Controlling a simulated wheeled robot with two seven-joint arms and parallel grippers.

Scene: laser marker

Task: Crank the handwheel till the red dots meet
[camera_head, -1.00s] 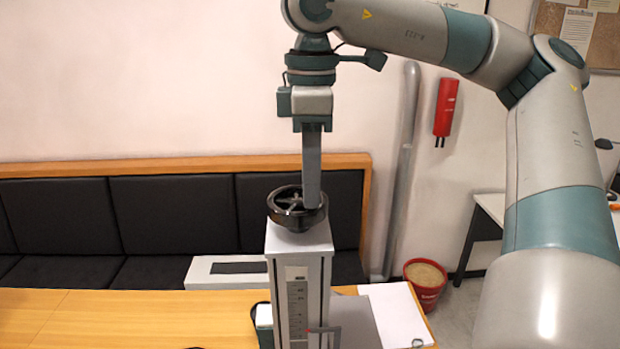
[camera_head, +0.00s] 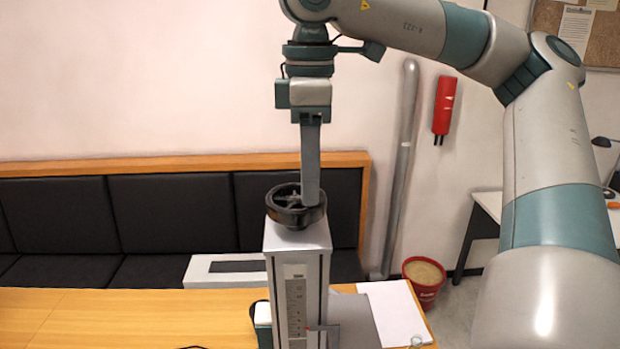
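The black handwheel (camera_head: 288,213) sits on top of the grey laser marker column (camera_head: 297,258). A scale (camera_head: 296,304) runs down the column's front, with a bracket at its lower right. My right gripper (camera_head: 311,200) points straight down at the right side of the wheel, its tips at the rim. The fingers line up one behind the other, so their gap is hidden, and I cannot tell whether they grip the rim or crank knob. No red dots can be made out. My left gripper is not in view.
The wooden table (camera_head: 120,318) is mostly clear on the left. White paper (camera_head: 396,310) lies right of the column. A white box (camera_head: 222,271) stands behind the table, before a black padded bench (camera_head: 170,215). A red bucket (camera_head: 424,282) stands on the floor at right.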

